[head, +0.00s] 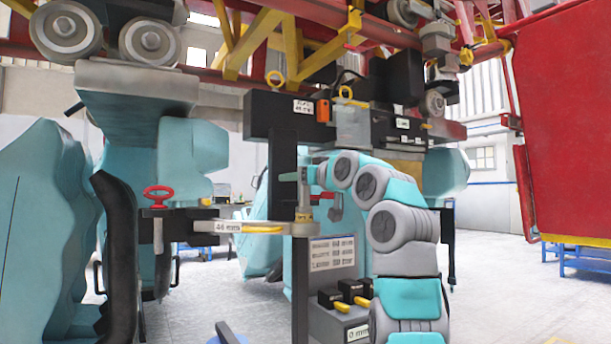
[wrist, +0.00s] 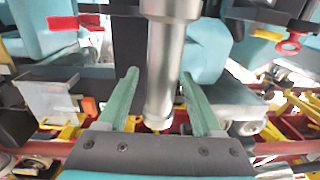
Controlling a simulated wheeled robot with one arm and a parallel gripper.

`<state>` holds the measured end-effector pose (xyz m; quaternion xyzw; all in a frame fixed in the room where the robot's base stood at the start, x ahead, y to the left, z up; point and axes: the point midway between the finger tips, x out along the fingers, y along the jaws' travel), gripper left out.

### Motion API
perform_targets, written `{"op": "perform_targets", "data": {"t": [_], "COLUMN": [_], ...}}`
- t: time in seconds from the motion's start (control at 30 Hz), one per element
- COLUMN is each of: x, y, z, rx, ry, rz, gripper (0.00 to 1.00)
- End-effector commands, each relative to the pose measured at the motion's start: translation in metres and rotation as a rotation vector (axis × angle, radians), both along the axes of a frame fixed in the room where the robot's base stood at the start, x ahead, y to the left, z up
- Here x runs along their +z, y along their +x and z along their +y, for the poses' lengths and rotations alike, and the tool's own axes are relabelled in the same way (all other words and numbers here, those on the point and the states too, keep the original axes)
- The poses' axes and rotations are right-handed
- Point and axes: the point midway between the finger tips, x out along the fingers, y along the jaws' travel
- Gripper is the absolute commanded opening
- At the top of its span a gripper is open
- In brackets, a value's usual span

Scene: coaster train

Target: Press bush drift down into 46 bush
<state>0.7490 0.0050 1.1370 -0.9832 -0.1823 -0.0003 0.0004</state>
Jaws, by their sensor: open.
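The bush drift (wrist: 163,65) shows in the wrist view as a plain metal rod with a wider part at the picture's top. In the head view it is a small upright metal piece (head: 303,200) at the right end of the arm labelled 46 mm (head: 205,228). My gripper (wrist: 158,75) is open, with one green finger on each side of the rod and visible gaps. In the head view its fingers (head: 290,176) are level with the rod's upper part. I cannot make out the 46 bush as a separate part.
A red handwheel (head: 158,194) stands left of the drift. A dark vertical bar (head: 282,165) is close behind my gripper. Black blocks with yellow handles (head: 345,298) sit below. The red and yellow train frame (head: 255,40) hangs overhead.

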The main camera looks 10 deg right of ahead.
Motion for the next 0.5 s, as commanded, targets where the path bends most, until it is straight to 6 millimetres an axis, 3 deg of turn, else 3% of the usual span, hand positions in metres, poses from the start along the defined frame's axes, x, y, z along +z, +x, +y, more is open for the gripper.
{"op": "perform_targets", "data": {"t": [0.3, 0.5], "x": [-0.0011, -0.0011], "y": [0.0041, 0.0041], "z": [0.0014, 0.0014], "rx": [-0.001, 0.0], "ry": [0.0, 0.0], "rz": [0.002, 0.002], "gripper": [0.66, 0.43]}}
